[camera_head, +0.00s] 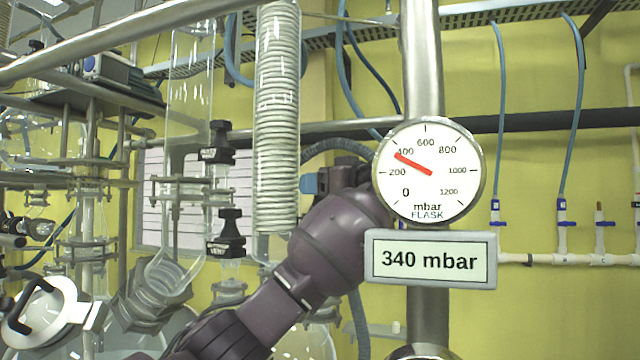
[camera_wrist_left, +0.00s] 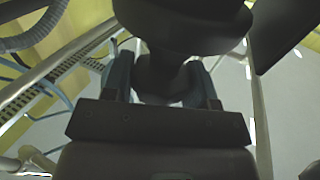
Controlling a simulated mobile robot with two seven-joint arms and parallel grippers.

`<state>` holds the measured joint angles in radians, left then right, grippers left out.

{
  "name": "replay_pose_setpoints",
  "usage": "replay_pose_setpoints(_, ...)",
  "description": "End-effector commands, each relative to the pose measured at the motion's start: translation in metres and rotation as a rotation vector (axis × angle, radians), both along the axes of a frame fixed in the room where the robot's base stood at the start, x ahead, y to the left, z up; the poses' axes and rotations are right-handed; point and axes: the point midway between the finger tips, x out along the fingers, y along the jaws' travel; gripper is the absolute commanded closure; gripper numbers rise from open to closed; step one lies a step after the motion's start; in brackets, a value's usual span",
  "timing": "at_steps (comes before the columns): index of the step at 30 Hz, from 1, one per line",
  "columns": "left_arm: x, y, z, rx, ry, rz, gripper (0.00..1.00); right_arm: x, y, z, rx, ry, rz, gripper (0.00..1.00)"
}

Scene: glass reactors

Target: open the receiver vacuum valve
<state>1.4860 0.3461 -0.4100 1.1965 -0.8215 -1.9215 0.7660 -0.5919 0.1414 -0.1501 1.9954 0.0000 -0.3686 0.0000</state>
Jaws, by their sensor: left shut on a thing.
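My left arm comes in from the lower left in the head view and reaches up behind the round gauge, where its gripper is mostly hidden. In the left wrist view my left gripper (camera_wrist_left: 162,88) has its two bluish fingers closed around the neck of a dark handle (camera_wrist_left: 185,25). The handle's wide dark top fills the upper middle of that view. No label shows on it, so I cannot tell which valve it belongs to or how far it is turned. My right gripper is in neither view.
A gauge (camera_head: 428,172) marked FLASK and a display (camera_head: 430,260) reading 340 mbar sit on a steel post. A black valve marked VENT (camera_head: 226,240) and another black valve (camera_head: 217,150) stand left among glassware. A coiled glass column (camera_head: 277,120) stands beside my arm.

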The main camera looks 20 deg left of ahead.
Motion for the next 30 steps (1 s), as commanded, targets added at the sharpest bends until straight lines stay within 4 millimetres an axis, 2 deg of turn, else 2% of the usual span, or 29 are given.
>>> replay_pose_setpoints(9,0.0,0.0,0.0,0.001,0.002,0.096,0.71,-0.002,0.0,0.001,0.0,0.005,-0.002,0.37)
replay_pose_setpoints(23,0.0,0.0,0.0,0.0,0.001,0.108,0.71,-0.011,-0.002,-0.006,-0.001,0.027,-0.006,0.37)
replay_pose_setpoints(24,0.0,0.0,0.0,0.0,0.001,0.108,0.44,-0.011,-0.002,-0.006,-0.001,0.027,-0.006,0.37)
replay_pose_setpoints(26,0.0,0.0,0.0,0.0,0.001,0.108,0.37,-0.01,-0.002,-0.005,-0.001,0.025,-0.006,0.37)
replay_pose_setpoints(30,0.0,0.0,0.0,0.0,0.001,0.107,0.37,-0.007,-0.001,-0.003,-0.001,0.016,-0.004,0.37)
